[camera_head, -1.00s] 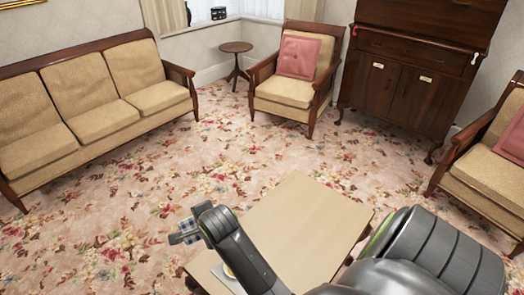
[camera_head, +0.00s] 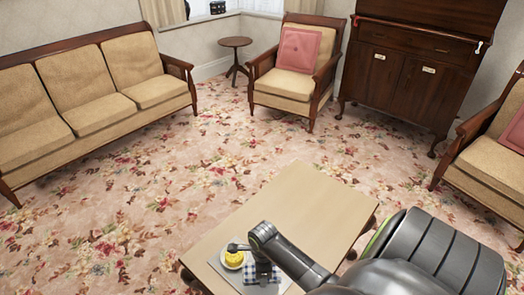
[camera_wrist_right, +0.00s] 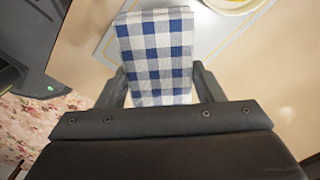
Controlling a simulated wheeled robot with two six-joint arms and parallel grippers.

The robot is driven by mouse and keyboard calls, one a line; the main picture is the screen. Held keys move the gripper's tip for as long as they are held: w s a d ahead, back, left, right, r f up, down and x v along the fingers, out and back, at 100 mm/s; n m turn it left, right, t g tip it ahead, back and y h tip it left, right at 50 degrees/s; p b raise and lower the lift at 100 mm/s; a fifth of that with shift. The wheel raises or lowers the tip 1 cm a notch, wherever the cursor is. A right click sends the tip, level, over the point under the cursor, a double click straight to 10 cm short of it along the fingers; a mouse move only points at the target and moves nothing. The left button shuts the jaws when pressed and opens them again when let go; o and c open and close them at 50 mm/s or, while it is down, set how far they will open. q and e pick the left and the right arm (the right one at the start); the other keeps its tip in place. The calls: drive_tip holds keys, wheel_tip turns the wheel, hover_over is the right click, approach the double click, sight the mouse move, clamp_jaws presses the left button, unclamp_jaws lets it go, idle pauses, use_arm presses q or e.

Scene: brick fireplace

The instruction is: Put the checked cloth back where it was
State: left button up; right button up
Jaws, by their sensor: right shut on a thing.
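The blue-and-white checked cloth (camera_head: 256,275) is at the near end of the coffee table (camera_head: 290,205), over a pale mat (camera_head: 217,268) and just right of a white plate. My right gripper (camera_head: 262,266) is shut on the cloth. In the right wrist view the cloth (camera_wrist_right: 155,45) lies between the two fingers (camera_wrist_right: 160,88) and its far end reaches over the mat's edge. I cannot tell whether the cloth touches the mat. My left gripper is not in view.
A yellow item (camera_head: 233,258) sits on the white plate (camera_head: 246,257), close to my right gripper. The far part of the table is bare. A sofa (camera_head: 95,85), an armchair (camera_head: 285,85) and a dark cabinet (camera_head: 405,95) stand farther back.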

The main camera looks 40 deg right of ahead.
wheel_tip(320, 180, down, 5)
drive_tip(key=shift+f+b, duration=0.15)
drive_tip(key=shift+b, duration=0.45)
drive_tip(key=o, duration=0.9)
wheel_tip(320, 180, up, 12)
drive_tip(key=p, duration=0.3)
